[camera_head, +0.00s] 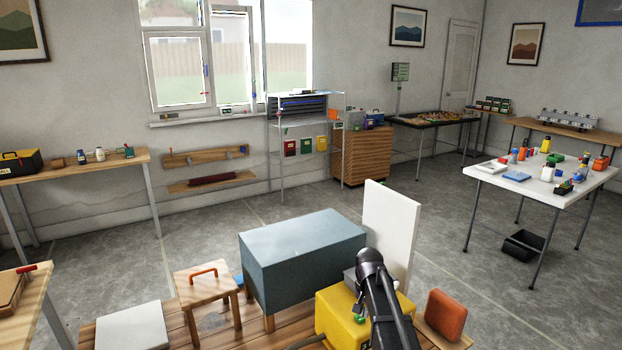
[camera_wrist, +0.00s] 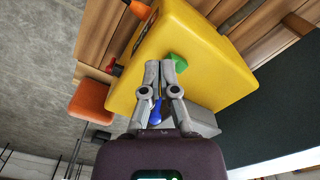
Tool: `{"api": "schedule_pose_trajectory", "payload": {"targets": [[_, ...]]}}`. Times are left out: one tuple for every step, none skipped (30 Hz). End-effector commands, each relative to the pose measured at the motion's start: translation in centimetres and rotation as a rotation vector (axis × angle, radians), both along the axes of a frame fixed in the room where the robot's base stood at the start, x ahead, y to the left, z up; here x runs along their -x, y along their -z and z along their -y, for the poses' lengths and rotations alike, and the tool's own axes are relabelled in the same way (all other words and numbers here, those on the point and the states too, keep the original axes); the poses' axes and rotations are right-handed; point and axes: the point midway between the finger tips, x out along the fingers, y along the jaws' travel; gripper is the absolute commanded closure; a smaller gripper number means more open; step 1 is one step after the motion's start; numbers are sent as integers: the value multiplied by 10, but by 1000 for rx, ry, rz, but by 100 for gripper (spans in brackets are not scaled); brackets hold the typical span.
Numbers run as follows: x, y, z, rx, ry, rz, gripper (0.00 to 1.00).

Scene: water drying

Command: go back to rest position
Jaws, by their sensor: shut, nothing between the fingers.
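My gripper (camera_wrist: 166,66) is shut and empty in the wrist view. Its fingertips are over the yellow box (camera_wrist: 195,40), close beside a small green piece (camera_wrist: 177,62); I cannot tell whether they touch it. A blue piece (camera_wrist: 155,112) shows partly between the fingers. In the head view my dark arm reaches over the right part of the yellow box (camera_head: 335,312), and my fingers cannot be made out there.
A blue-grey block (camera_head: 300,250), a white upright panel (camera_head: 392,228) and an orange case (camera_head: 446,314) stand close around the yellow box. A small wooden stool (camera_head: 205,287) is left. A white table (camera_head: 545,182) with several items stands right. Grey floor between is open.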

Motion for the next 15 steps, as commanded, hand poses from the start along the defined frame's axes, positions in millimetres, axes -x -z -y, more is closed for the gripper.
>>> {"api": "schedule_pose_trajectory", "payload": {"targets": [[30,0,1,0,-33,0,100],[43,0,1,0,-54,0,100],[59,0,1,0,-85,0,100],[72,0,1,0,-109,0,100],[84,0,2,0,-132,0,100],[99,0,2,0,-162,0,100],[108,0,2,0,-181,0,100],[118,0,2,0,-202,0,100],[128,0,2,0,-225,0,100],[137,0,3,0,-241,0,100],[143,0,3,0,-256,0,100],[153,0,3,0,-275,0,100],[159,0,3,0,-289,0,100],[166,0,3,0,-301,0,100],[174,0,3,0,-320,0,100]]}}
